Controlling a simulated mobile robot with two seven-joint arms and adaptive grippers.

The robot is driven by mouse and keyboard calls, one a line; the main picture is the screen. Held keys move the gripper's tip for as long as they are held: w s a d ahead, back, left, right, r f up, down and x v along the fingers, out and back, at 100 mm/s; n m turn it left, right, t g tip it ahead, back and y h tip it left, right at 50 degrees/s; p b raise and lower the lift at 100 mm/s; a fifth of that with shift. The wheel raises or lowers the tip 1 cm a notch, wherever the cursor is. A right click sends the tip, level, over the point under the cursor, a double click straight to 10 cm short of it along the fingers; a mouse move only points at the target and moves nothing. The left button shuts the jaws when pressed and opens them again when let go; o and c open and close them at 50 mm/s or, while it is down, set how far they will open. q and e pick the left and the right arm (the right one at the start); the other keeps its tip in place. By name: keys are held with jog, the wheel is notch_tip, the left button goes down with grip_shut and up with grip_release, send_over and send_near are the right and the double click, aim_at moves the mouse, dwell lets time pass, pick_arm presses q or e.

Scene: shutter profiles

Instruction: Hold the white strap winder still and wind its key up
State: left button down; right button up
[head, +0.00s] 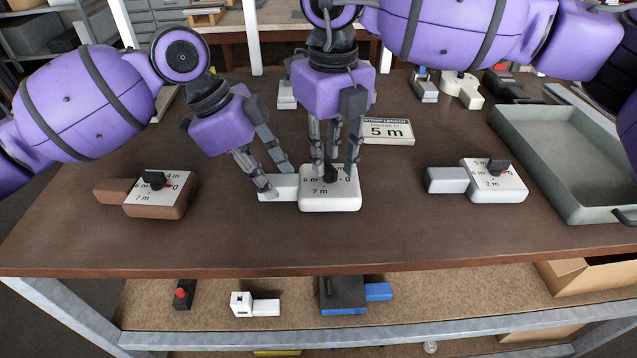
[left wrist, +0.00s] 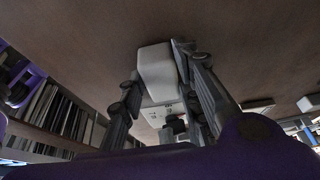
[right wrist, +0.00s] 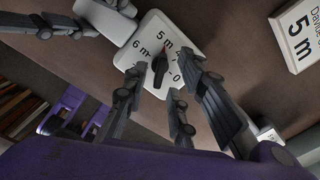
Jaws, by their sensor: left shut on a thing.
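The white strap winder (head: 345,202) stands at the table's middle, its narrow block (head: 280,188) to the left. My left gripper (head: 272,186) is shut on that block; its fingers flank the block in the left wrist view (left wrist: 155,70). The winder's black key (right wrist: 158,68) stands on its numbered face. Its red mark appears turned towards "5 m" in the right wrist view. My right gripper (head: 334,163) is above the face with its fingers spread around the key. I see gaps between fingers and key in the right wrist view. The fingers partly hide the face in the head view.
A "5 m" strip length sign (head: 388,131) stands behind the winder. A brown winder (head: 160,208) is at left and a grey-and-white winder (head: 497,192) at right. A grey tray (head: 540,165) lies at far right. The table in front is clear.

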aim_at(330, 165)
jog(key=shift+r, duration=2.5)
pick_arm(q)
jog(key=c, duration=1.2)
grip_release()
jog(key=shift+p+v, duration=1)
jog(key=shift+v, duration=1.05)
jog(key=p+v, duration=0.1)
jog(key=v, duration=0.2)
pick_arm(e)
notch_tip(330, 165, up, 9)
jog(key=s+t, duration=0.1)
jog(key=shift+s+r, duration=0.2)
jog(key=shift+s, duration=0.1)
pick_arm(q)
jog(key=shift+f, duration=0.2)
pick_arm(e)
jog(key=shift+f, duration=0.1)
